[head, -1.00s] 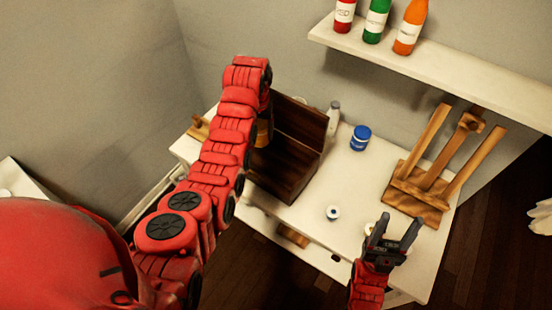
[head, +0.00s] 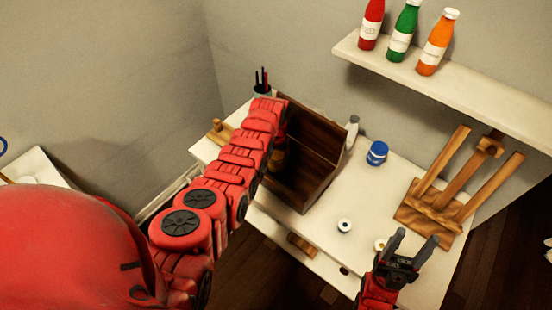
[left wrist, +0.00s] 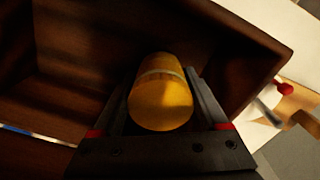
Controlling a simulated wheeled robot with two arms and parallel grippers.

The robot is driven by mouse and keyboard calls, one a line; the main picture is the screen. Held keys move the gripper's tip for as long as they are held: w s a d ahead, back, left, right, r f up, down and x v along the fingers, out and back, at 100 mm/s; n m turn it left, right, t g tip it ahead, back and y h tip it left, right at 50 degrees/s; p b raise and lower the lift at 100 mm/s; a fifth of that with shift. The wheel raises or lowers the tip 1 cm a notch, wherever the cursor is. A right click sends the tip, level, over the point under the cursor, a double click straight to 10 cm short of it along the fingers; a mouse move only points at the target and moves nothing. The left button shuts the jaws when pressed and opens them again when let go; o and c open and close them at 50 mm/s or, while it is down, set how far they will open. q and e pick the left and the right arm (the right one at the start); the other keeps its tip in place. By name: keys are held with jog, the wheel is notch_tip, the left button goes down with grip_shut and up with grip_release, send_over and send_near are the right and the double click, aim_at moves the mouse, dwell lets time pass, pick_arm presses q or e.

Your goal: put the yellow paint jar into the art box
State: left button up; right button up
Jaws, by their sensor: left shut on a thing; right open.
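The art box (head: 318,188) is a dark brown open wooden box on the white desk. My left arm reaches over its left side and largely hides the left gripper in the head view. In the left wrist view my left gripper (left wrist: 162,78) is shut on the yellow paint jar (left wrist: 161,105). The jar is between the fingers, with the box's dark walls (left wrist: 235,50) around and behind it. I cannot tell whether the jar touches the box floor. My right gripper (head: 414,239) is open and empty above the desk's front right.
A shelf (head: 470,85) above holds red, green and orange bottles.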

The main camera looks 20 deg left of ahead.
pick_arm(q)
jog(key=o, duration=1.6)
jog(key=shift+f, duration=0.1)
jog(key=shift+c, duration=0.2)
jog(key=shift+r, duration=0.2)
jog(key=shift+w+r, duration=0.15)
jog(key=shift+r, duration=0.2)
notch_tip(320, 180, up, 7)
jog(key=shift+f+b, duration=0.1)
jog(key=shift+b, duration=1)
notch_tip(320, 180, up, 4)
jog(key=shift+f+p, duration=0.15)
jog(key=shift+p, duration=0.8)
jog(key=shift+r, duration=0.4)
jog(key=shift+f, duration=0.1)
